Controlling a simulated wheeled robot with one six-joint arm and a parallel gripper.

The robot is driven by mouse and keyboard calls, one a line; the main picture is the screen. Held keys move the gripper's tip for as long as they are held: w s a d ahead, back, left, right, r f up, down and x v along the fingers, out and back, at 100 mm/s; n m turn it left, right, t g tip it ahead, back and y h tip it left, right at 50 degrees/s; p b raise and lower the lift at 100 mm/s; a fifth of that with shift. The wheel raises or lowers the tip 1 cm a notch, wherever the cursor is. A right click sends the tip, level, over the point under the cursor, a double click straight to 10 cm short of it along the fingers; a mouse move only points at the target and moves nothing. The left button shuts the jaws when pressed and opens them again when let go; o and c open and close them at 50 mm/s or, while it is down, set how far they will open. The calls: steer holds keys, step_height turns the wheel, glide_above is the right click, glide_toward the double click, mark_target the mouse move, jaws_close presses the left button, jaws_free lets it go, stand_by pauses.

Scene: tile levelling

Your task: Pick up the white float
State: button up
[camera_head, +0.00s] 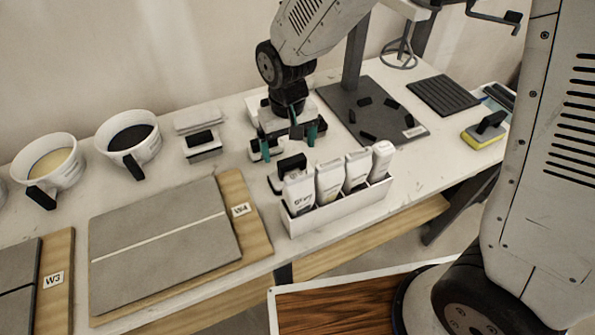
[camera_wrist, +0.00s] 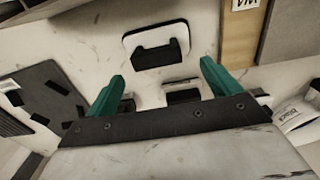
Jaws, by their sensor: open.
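My gripper (camera_head: 289,140) has two teal fingers, spread apart, pointing down over the worktop; it also shows in the wrist view (camera_wrist: 163,75), with nothing held. Another pale float with a black handle (camera_head: 256,156) lies by the left finger, and a third (camera_head: 275,184) is partly behind the bottles. The wrist view partly shows a black handle (camera_wrist: 183,97) between the fingers. I cannot tell which float the task means.
A white caddy (camera_head: 340,209) of bottles stands close in front of the gripper. Two bowls (camera_head: 50,168) (camera_head: 128,142) and a tile board (camera_head: 258,215) are to the left. A dark plate (camera_head: 408,125) and a yellow-based float (camera_head: 484,138) are to the right.

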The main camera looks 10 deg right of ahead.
mark_target(292, 159)
steer(key=f, duration=0.6)
steer(key=shift+s+d+f, duration=0.25)
steer(key=shift+s+f, duration=0.05)
steer(key=shift+s, duration=0.05)
steer(key=c, duration=1.2)
